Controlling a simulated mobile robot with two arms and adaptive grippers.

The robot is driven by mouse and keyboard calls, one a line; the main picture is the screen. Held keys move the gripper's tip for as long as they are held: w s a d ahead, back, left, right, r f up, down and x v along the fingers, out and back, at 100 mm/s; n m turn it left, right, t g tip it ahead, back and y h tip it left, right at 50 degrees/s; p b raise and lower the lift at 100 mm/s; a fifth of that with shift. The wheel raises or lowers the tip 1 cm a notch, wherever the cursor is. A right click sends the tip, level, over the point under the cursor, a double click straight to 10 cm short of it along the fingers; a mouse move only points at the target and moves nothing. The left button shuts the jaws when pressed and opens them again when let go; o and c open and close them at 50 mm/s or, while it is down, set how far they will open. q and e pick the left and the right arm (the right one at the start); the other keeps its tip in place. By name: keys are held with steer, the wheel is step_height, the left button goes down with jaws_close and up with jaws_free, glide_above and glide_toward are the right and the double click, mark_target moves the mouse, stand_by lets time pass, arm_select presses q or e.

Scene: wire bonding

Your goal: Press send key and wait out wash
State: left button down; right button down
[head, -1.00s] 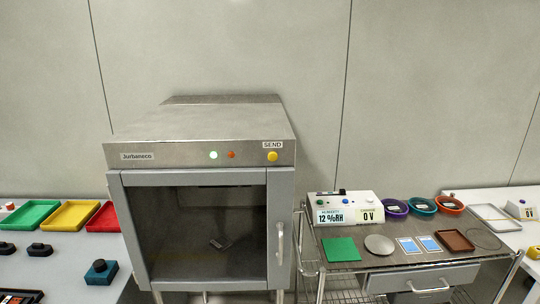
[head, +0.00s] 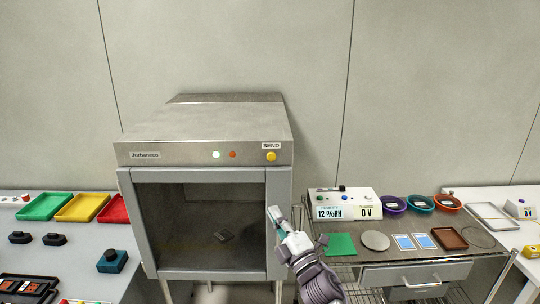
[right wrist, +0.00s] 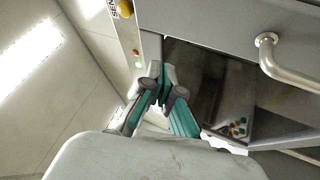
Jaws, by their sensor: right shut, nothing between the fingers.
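The steel washer cabinet (head: 205,125) stands at centre, its door shut with a dark window (head: 190,215). A small dark item (head: 223,236) lies inside, seen through the glass. The round yellow send key (head: 271,156) sits under the SEND label at the panel's right; it also shows at the top of the right wrist view (right wrist: 125,9). A green lamp (head: 216,155) and a red lamp (head: 233,154) are to its left. My right gripper (head: 276,215) is shut and empty, below the key and in front of the door's right edge, apart from the key. My left gripper is not in view.
A steel cart (head: 455,246) at right holds a humidity meter (head: 343,203), a green mat (head: 341,244), and several bowls and plates. The left table (head: 75,255) holds green, yellow and red trays. The door handle (right wrist: 285,62) projects near my right gripper.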

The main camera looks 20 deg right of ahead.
mark_target(271, 157)
step_height(271, 157, up, 11)
steer(key=s+a+n+t+y, duration=0.1)
steer(key=s+n+y, duration=0.1)
steer(key=n+y, duration=0.1)
steer(key=shift+f+n+p, duration=0.15)
steer(key=shift+n+p, duration=0.2)
steer(key=shift+n, duration=0.05)
steer(key=shift+w, duration=0.1)
steer(key=w+b, duration=0.1)
steer(key=w, duration=0.1)
steer(key=w+d+b, duration=0.1)
steer(key=w, duration=0.1)
steer(key=w+b, duration=0.1)
steer(key=w, duration=0.1)
steer(key=shift+w+d+f, duration=0.2)
steer(key=shift+w+d, duration=0.15)
steer(key=shift+w+d+r+b, duration=0.1)
steer(key=shift+w+d+b, duration=0.1)
steer(key=shift+w, duration=0.2)
steer(key=shift+w+d+r+b, duration=0.1)
steer(key=shift+w+b, duration=0.1)
steer(key=shift+w, duration=0.2)
steer(key=shift+f, duration=0.1)
steer(key=shift+w+b, duration=0.2)
steer(key=shift+b, duration=0.1)
steer(key=shift+w, duration=0.2)
